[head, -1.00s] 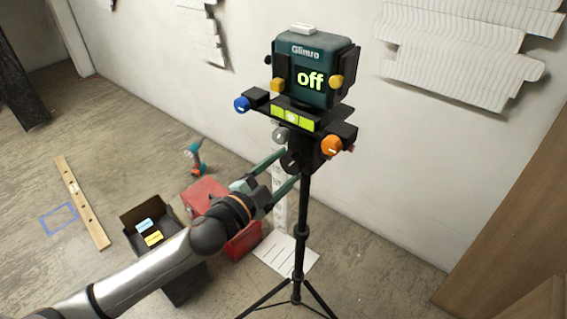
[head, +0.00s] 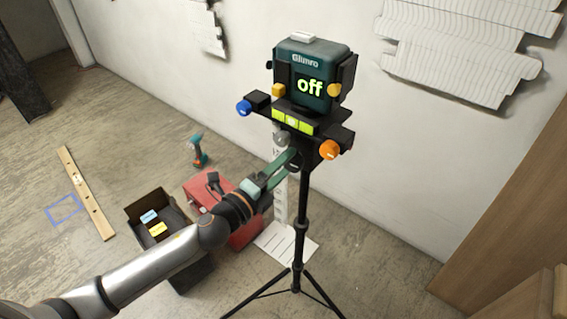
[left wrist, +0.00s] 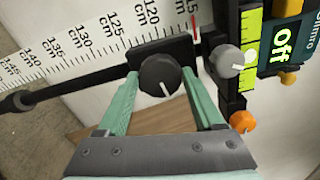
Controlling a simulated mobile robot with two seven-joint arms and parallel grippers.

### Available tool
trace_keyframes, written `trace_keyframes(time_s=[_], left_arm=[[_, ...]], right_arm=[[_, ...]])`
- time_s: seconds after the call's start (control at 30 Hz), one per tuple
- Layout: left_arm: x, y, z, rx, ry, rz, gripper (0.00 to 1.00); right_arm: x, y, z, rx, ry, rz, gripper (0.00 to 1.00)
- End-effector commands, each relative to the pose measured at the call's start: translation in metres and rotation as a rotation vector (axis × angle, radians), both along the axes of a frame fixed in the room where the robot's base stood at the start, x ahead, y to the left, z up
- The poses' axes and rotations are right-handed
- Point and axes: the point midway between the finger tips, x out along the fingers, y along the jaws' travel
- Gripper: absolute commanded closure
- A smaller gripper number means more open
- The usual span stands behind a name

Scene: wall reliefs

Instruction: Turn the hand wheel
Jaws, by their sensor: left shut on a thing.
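A dark round knob (left wrist: 160,76) with a white pointer line, which looks like the hand wheel, is on the tripod mount under the device. My left gripper (left wrist: 158,84) has its two green fingers shut on opposite sides of this knob. In the head view the left gripper (head: 292,160) reaches the mount from the left, and its fingers mostly hide the knob. The green device (head: 316,75) on top has a screen reading "off". My right gripper is in neither view.
A blue knob (head: 243,107), an orange knob (head: 328,150) and a grey knob (left wrist: 228,61) sit close by on the mount. The black tripod (head: 301,235) stands on the floor. A red toolbox (head: 212,190) and an open black box (head: 148,205) are below the arm.

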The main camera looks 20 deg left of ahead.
Motion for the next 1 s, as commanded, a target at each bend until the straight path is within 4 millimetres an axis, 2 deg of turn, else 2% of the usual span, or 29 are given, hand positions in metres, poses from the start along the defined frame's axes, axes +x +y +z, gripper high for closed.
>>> trace_keyframes(time_s=[0.3,0.73,0.77,1.0], left_arm=[[-0.0002,-0.0005,0.0004,0.080,-0.030,-0.001,0.87],[-0.0002,-0.0006,0.0002,0.087,-0.031,-0.001,0.87],[-0.0002,-0.0006,0.0002,0.087,-0.031,-0.001,0.31],[-0.0002,-0.0004,0.0002,0.086,-0.031,-0.001,0.04]], right_arm=[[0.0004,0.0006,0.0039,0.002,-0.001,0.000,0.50],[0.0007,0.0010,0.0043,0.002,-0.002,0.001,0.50],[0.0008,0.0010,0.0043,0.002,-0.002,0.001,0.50],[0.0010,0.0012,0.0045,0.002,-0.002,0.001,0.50]])
